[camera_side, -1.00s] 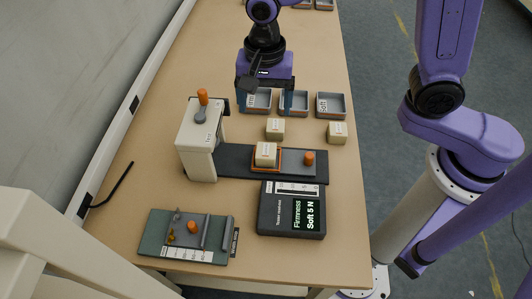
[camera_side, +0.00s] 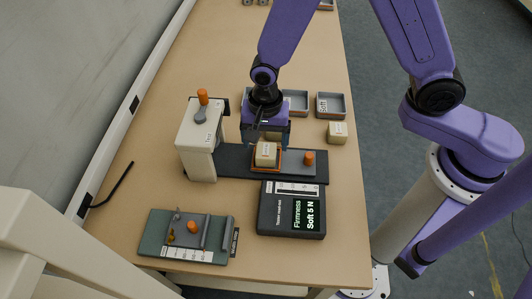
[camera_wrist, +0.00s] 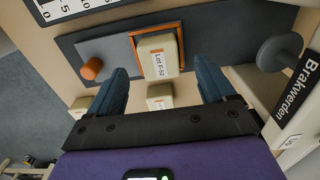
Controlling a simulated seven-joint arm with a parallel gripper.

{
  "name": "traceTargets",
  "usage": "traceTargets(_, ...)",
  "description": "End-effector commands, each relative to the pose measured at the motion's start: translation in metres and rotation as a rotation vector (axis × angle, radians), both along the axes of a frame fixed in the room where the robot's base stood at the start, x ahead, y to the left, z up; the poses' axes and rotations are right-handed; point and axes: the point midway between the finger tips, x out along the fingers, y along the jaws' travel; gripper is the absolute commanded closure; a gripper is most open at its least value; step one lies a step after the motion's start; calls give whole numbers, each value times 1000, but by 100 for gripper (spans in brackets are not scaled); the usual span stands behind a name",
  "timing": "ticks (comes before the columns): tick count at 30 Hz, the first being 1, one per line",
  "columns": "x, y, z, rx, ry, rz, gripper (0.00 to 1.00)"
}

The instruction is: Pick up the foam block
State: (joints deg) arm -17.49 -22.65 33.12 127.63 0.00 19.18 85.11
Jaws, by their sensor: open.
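A cream foam block (camera_side: 265,153) with a white lot label sits in the orange-edged square of the dark tester slide; it also shows in the wrist view (camera_wrist: 158,56). My gripper (camera_side: 267,138) is open and empty, fingers pointing down, just behind and above this block in the side view. In the wrist view my gripper (camera_wrist: 160,68) has its blue fingers spread, with the block ahead between and beyond their tips. A second foam block (camera_wrist: 160,91) shows between the fingers, nearer the palm; my gripper hides it in the side view. A third block (camera_side: 338,132) stands to the right.
The cream press (camera_side: 200,140) with an orange-topped lever stands left of the slide. An orange knob (camera_side: 309,158) is on the slide's right. The display (camera_side: 291,210) reads "Firmness Soft 5 N". Trays, one marked Soft (camera_side: 330,116), lie behind. A green fixture (camera_side: 160,247) is in front.

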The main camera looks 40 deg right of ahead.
Motion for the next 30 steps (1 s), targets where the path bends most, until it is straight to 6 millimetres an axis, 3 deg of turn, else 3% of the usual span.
traceTargets(10, 1, -3, -40, -3, 3, 1, 17)
traceTargets(21, 1, -3, -47, -1, 1, 0, 17)
traceTargets(23, 1, -3, -47, -1, 1, 0, 33)
traceTargets(26, 1, -3, -47, -1, 1, 0, 66)
traceTargets(27, 1, -3, -47, -1, 1, 0, 71)
traceTargets(30, 1, -3, -46, -1, 1, 0, 71)
